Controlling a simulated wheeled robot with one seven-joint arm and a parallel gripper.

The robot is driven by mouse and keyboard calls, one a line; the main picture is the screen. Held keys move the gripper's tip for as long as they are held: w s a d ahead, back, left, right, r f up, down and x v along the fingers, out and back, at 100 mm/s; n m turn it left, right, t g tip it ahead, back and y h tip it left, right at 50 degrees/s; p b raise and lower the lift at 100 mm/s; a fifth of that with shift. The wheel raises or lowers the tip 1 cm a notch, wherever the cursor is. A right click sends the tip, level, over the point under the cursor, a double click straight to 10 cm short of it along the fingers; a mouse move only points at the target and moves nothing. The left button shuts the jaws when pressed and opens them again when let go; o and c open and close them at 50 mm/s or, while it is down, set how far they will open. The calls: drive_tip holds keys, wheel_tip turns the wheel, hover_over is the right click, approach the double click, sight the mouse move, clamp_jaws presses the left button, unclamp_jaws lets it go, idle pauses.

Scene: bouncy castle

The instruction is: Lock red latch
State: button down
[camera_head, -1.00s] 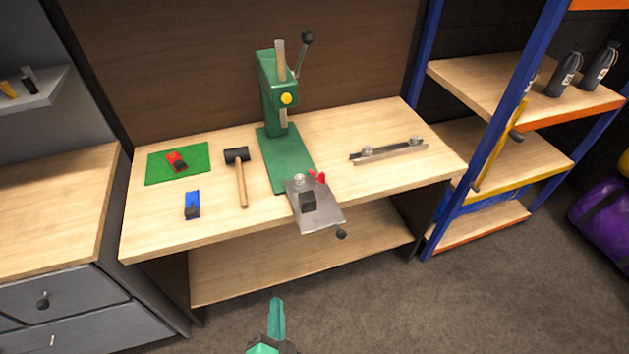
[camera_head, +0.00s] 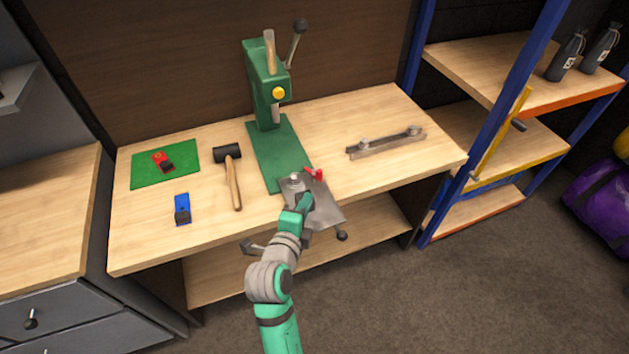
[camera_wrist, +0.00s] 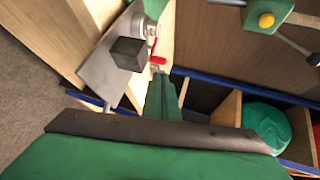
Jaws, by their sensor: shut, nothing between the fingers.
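A small red lever (camera_head: 314,173) sticks out beside the metal plate (camera_head: 325,212) at the bench's front edge; it also shows in the wrist view (camera_wrist: 158,61). A red and black piece (camera_head: 163,162) lies on the green mat (camera_head: 185,153) at the left. I cannot tell for sure which of these is the red latch. My gripper (camera_head: 306,200) is over the metal plate, in front of the lever. Its green fingers (camera_wrist: 161,98) are shut and empty, apart from the lever in the wrist view. A dark block (camera_wrist: 127,54) stands on the plate, hidden behind my arm in the head view.
A green press (camera_head: 267,85) stands behind the plate, with a long handle. A mallet (camera_head: 231,175) and a blue and black piece (camera_head: 182,209) lie to the left. A metal bar (camera_head: 385,143) lies to the right. Blue-framed shelves (camera_head: 490,140) stand right of the bench.

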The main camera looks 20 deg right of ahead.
sight(318, 176)
drive_tip(key=x, duration=1)
drive_tip(key=shift+f, duration=0.15)
drive_tip(key=shift+d, duration=0.2)
drive_tip(key=shift+s+a+n, duration=0.1)
drive_tip(key=shift+a+n, duration=0.05)
drive_tip(key=shift+n, duration=0.15)
